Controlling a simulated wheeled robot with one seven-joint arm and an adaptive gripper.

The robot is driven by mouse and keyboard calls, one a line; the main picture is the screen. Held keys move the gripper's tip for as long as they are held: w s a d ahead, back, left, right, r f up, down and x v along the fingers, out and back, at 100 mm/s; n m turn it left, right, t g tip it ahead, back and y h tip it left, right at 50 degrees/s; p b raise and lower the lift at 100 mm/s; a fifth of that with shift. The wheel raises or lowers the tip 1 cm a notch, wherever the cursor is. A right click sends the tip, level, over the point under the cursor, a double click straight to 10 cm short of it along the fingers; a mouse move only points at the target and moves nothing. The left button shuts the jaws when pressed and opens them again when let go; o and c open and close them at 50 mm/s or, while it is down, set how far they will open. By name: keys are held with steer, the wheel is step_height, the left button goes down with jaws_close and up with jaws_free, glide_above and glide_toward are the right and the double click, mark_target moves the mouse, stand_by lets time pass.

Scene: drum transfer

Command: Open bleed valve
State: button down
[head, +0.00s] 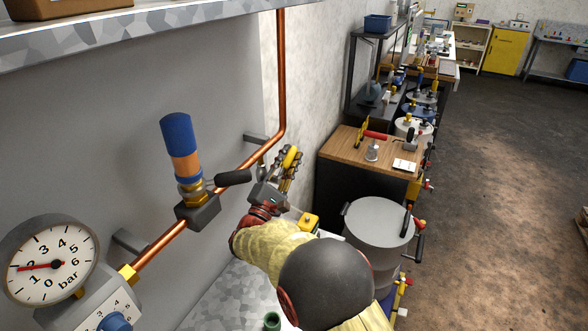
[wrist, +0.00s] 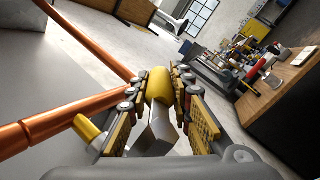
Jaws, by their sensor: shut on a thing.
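My gripper (head: 287,166) is beside the copper pipe (head: 281,80), just right of its bend. It is shut on a yellow handle (head: 291,156), which I take to be the bleed valve's. In the wrist view the rounded yellow handle (wrist: 158,84) sits between the two fingers of my gripper (wrist: 160,78), with a grey bar below it. The valve's body and its joint to the pipe are mostly hidden, so I cannot tell how far it is turned. The pressure gauge (head: 50,266) reads about 2 bar.
A blue and orange cylinder (head: 180,147) with a black lever (head: 233,177) stands on the pipe, left of my gripper. A grey drum (head: 379,222) and a wooden-topped bench (head: 345,146) are to the right.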

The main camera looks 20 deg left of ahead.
steer(key=shift+s+r+t+b, duration=0.4)
steer(key=shift+r+t+b, duration=0.1)
steer(key=shift+t+b, duration=0.5)
steer(key=shift+h, duration=0.3)
steer(key=c, duration=1.6)
jaws_free()
steer(key=shift+r, duration=0.15)
steer(key=shift+s, duration=0.1)
steer(key=v, duration=1.2)
steer(key=shift+c, duration=0.2)
